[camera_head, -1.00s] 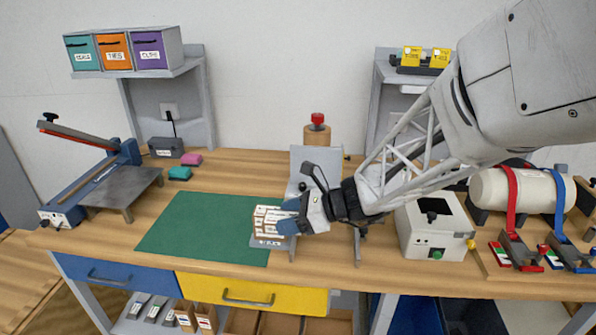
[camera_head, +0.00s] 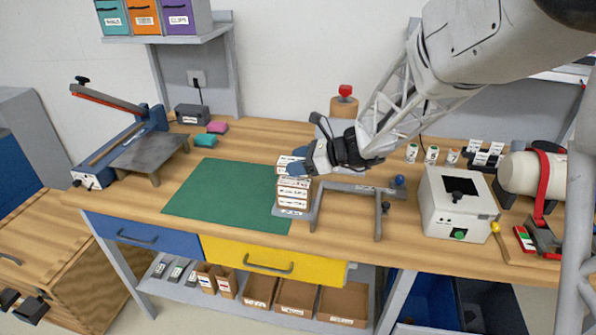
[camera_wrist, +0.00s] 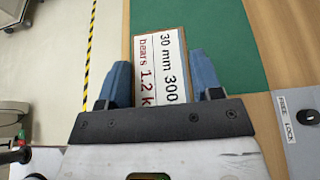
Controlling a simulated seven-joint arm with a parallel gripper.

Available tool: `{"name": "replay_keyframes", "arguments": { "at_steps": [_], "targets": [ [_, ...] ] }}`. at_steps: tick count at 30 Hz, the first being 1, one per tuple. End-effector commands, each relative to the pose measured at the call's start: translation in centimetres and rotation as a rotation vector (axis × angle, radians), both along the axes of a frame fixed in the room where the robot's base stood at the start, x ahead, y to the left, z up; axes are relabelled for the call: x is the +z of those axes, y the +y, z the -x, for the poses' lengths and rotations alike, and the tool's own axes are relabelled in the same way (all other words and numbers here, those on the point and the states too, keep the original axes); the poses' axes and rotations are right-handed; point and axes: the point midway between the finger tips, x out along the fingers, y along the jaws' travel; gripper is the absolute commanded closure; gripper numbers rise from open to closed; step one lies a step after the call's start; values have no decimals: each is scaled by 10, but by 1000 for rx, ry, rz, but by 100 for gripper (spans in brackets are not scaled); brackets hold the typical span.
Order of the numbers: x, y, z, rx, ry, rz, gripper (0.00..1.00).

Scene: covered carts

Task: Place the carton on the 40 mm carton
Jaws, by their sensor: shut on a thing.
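My gripper (camera_head: 287,167) has blue fingers, which sit on both sides of a white carton (camera_wrist: 160,72) with a brown edge. In the wrist view its label reads "30 mm 300" and "bears 1.2 k", partly cut off by my gripper. In the head view the held carton (camera_head: 288,160) is at the top of a stack of similar white cartons (camera_head: 292,196). I cannot tell whether it touches the stack or hangs just above it. The stack's printed sizes are too small to read, so I cannot pick out the 40 mm carton.
The stack stands on a grey base (camera_head: 290,212) at the right edge of a green mat (camera_head: 225,195). A grey metal frame (camera_head: 345,188) stands close to its right. A white box device (camera_head: 455,203) is further right. The mat's left part is clear.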

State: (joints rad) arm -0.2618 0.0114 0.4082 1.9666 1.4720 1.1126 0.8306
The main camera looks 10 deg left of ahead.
Motion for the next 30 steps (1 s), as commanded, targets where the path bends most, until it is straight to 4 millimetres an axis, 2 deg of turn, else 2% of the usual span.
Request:
{"name": "replay_keyframes", "arguments": {
  "at_steps": [13,24,30],
  "targets": [
    [-1,1,-3,-1,0,0,74],
    [-32,1,-3,-1,0,0,74],
    [-35,1,-3,-1,-1,0,74]
  ]
}}
